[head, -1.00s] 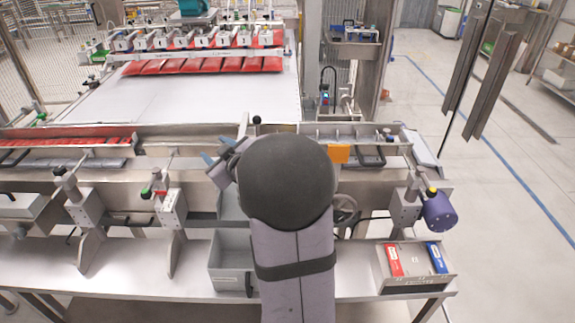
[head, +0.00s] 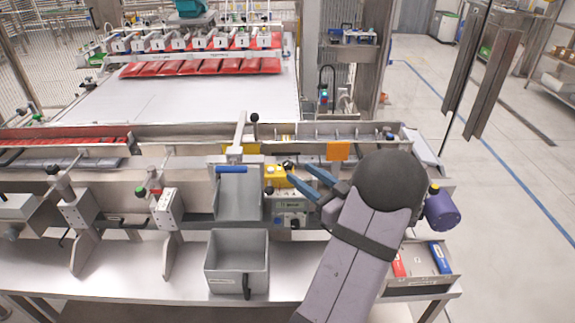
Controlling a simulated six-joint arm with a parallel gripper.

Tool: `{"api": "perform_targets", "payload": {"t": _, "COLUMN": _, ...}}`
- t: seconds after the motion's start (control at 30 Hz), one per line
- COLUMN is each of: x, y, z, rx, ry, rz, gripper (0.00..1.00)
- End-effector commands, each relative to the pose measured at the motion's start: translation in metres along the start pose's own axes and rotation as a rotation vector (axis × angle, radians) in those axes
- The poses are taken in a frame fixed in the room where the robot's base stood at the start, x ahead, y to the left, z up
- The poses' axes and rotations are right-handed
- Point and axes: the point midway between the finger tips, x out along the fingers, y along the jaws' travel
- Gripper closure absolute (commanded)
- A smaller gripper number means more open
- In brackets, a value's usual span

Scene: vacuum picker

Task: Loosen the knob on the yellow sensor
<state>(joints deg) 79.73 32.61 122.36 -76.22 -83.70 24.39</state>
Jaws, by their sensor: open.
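The yellow sensor (head: 275,175) sits on the machine's front, just right of centre in the head view. Small dark knob-like parts show at its edges; one dark knob (head: 288,165) is at its upper right, close to my fingers. I cannot tell for sure which part is the sensor's knob. My gripper (head: 299,171), with blue fingers, is open just right of the sensor and points left toward it. Its fingers appear empty. I cannot tell whether they touch anything. My arm hides the machine front to the right.
A metal chute (head: 238,196) with a blue edge stands close left of the sensor. A grey bin (head: 236,262) is below it. An orange block (head: 339,151) is on the rail behind my gripper. A purple motor (head: 440,211) is at the right.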

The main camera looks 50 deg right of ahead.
Motion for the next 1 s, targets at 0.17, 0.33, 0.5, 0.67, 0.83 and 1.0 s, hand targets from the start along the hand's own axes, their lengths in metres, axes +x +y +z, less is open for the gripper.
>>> {"api": "perform_targets", "payload": {"t": 0.17, "x": 0.013, "y": -0.001, "z": -0.002, "rx": -0.001, "ry": 0.000, "rz": -0.003, "gripper": 0.58}}
{"api": "perform_targets", "payload": {"t": 0.33, "x": 0.035, "y": -0.001, "z": -0.002, "rx": -0.001, "ry": -0.001, "rz": -0.005, "gripper": 0.58}}
{"api": "perform_targets", "payload": {"t": 0.5, "x": 0.056, "y": -0.001, "z": -0.002, "rx": -0.001, "ry": -0.001, "rz": -0.003, "gripper": 0.58}}
{"api": "perform_targets", "payload": {"t": 0.67, "x": 0.069, "y": -0.001, "z": -0.001, "rx": -0.001, "ry": -0.001, "rz": -0.002, "gripper": 0.58}}
{"api": "perform_targets", "payload": {"t": 0.83, "x": 0.073, "y": 0.000, "z": -0.001, "rx": -0.003, "ry": -0.001, "rz": 0.000, "gripper": 0.58}}
{"api": "perform_targets", "payload": {"t": 1.0, "x": 0.073, "y": 0.000, "z": 0.000, "rx": -0.002, "ry": -0.001, "rz": 0.000, "gripper": 0.58}}
